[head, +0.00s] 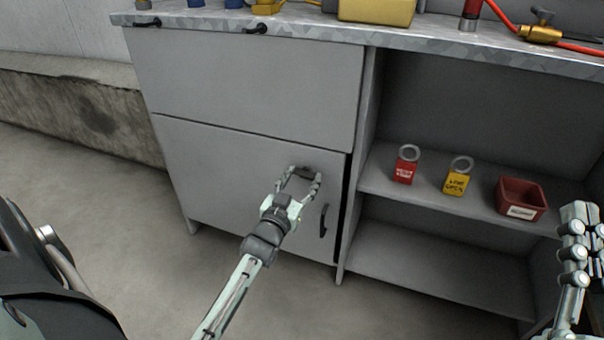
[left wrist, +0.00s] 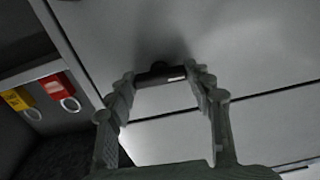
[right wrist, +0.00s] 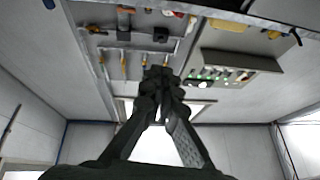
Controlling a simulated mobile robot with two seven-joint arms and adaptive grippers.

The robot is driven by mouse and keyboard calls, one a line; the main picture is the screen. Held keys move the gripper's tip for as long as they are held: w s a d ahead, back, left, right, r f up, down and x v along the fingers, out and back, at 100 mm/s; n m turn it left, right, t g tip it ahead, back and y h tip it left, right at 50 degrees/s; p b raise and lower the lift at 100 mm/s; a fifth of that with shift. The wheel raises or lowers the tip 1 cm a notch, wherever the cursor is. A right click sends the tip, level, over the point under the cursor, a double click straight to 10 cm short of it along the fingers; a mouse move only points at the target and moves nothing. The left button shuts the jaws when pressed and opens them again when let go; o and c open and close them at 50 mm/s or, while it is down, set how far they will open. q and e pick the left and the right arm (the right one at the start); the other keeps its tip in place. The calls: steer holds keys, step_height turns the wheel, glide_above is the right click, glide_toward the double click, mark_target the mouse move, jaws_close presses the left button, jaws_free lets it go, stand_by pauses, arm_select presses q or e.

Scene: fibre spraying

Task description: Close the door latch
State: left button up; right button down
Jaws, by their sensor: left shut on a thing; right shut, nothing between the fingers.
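The grey cabinet door (head: 225,175) at the lower left of the bench carries a dark latch (head: 306,172) near its upper right part. My left gripper (head: 304,182) is at the latch, with its fingers on either side of it. In the left wrist view the dark latch (left wrist: 160,77) spans between the fingertips. A dark curved handle (head: 323,220) sits on the door below and to the right of the gripper. A dark gap shows along the door's right edge. My right gripper (head: 578,212) is shut and empty at the right, away from the door.
The open shelf to the right holds a red padlock tag (head: 405,170), a yellow tag (head: 456,180) and a red bin (head: 520,197). The metal worktop (head: 300,30) carries several tools and a yellow block. The floor before the cabinet is clear.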

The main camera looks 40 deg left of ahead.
arm_select(q)
steer(key=shift+n, duration=0.5)
arm_select(e)
steer(key=shift+w+a+f+g, duration=0.2)
steer(key=shift+f+g, duration=0.4)
steer(key=shift+f, duration=0.15)
arm_select(q)
steer(key=o, duration=1.1)
steer(key=shift+o, duration=0.2)
steer(key=v, duration=1.2)
steer(key=shift+d, duration=0.1)
